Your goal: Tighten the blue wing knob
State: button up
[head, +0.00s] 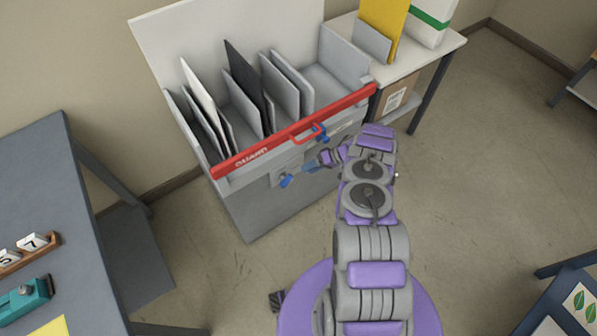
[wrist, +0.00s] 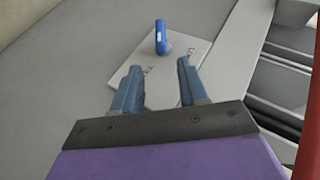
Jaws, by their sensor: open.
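The blue wing knob (head: 286,181) sits on a pale plate on the front of the grey machine, below the red guard bar. In the wrist view the knob (wrist: 161,37) stands out from the plate (wrist: 160,92), beyond my fingertips and roughly centred between them. The plate has small dark markings that are too small to read. My gripper (head: 307,168) is open and empty, to the right of the knob in the head view. In the wrist view both fingers of my gripper (wrist: 159,66) show, apart from the knob.
The red guard bar (head: 240,160) crosses the machine's front, with a red handle and another blue part (head: 320,132) above my gripper. Upright panels (head: 245,85) stand in the machine's slots. A grey table (head: 60,190) is at left, a white side table (head: 425,50) at right. Floor between is clear.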

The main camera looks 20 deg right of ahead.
jog(key=w+p+v, duration=0.1)
jog(key=v, duration=0.6)
jog(key=shift+s+d, duration=0.25)
jog(key=shift+s, duration=0.15)
jog(key=shift+o, duration=0.3)
jog(key=shift+r, duration=0.1)
